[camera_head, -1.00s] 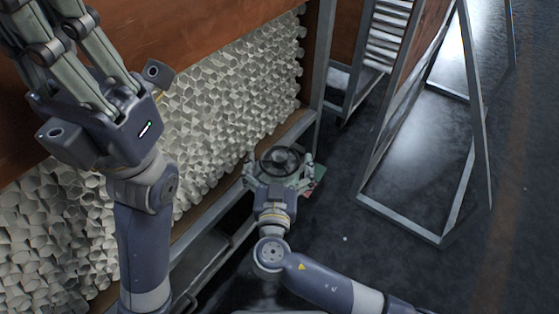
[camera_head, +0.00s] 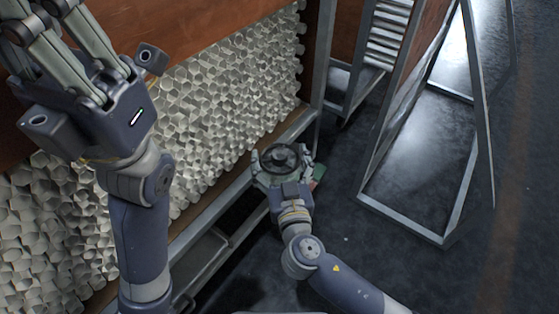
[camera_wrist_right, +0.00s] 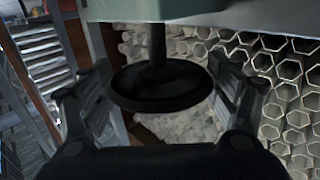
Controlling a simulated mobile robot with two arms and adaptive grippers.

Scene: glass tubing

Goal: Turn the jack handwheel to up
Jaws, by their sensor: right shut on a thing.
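The jack handwheel (camera_head: 279,159) is a dark round wheel low by the edge of the rack holding the glass tubing. In the right wrist view the handwheel (camera_wrist_right: 162,86) is a black disc on a short dark stem under a pale green-grey block (camera_wrist_right: 150,8). My right gripper (camera_head: 281,165) is around the wheel, with one finger on each side of its rim, shut on it. Its fingers also show in the right wrist view (camera_wrist_right: 160,95). My left gripper (camera_head: 62,20) is raised at the upper left, away from the wheel. Its fingertips are cut off by the frame edge.
Stacked glass tubing (camera_head: 225,110) fills the rack on the left. A metal frame post (camera_head: 322,60) stands just beyond the wheel. Another metal A-shaped frame (camera_head: 400,225) stands on the right. The dark floor (camera_head: 420,130) is open between and beyond them.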

